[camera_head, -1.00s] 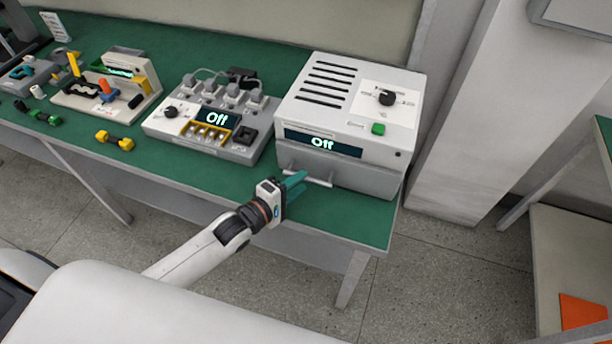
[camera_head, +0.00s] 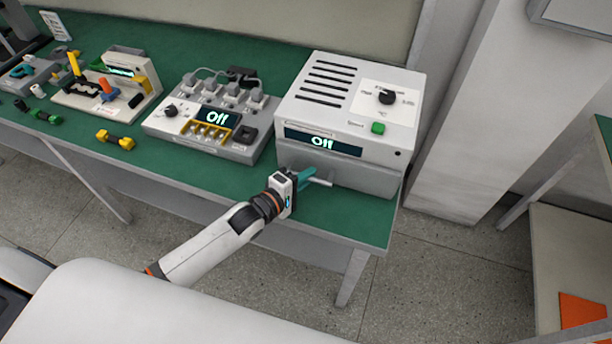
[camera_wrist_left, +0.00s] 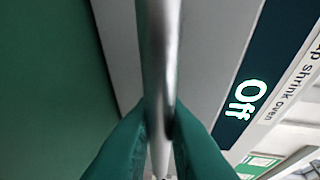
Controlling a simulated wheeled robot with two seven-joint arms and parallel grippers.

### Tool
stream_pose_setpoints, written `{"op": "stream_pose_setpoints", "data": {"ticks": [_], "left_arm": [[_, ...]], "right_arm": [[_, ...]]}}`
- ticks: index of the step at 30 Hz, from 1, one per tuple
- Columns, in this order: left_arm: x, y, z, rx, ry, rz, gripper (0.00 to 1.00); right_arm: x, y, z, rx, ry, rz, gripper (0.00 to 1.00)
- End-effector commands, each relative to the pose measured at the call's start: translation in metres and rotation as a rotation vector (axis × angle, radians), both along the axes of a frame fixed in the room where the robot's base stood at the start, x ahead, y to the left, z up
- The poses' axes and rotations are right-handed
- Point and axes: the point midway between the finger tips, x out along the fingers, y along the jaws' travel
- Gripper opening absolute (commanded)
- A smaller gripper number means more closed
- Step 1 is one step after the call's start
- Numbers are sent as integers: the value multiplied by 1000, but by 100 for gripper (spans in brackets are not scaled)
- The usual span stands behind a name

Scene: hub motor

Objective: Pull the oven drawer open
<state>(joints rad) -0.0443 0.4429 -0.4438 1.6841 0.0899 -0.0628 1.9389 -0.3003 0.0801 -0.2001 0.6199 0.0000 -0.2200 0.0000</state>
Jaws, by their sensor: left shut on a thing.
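The heat shrink oven (camera_head: 345,95) is a white box on the green table, with slots on top and a display reading "Off". Its drawer front (camera_head: 362,178) is below the display and looks closed. The drawer's bar handle (camera_head: 322,183) sticks out in front. My left gripper (camera_head: 307,177) has teal fingers shut on this handle. In the left wrist view the metal handle (camera_wrist_left: 160,60) runs between the two teal fingers (camera_wrist_left: 158,128). The fingers hide part of the handle. My right gripper is not in view.
A grey charging unit (camera_head: 208,122) with another "Off" display stands left of the oven. Farther left are a fixture (camera_head: 108,92) and a yellow dumbbell-shaped part (camera_head: 115,140). The green table top (camera_head: 345,216) is bare in front of the oven, up to its front edge.

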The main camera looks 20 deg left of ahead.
Motion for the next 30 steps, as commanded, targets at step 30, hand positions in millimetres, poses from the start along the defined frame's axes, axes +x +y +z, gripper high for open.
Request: {"op": "stream_pose_setpoints", "data": {"ticks": [30], "left_arm": [[-148,6,0,1,5,1,0]], "right_arm": [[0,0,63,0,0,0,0]]}}
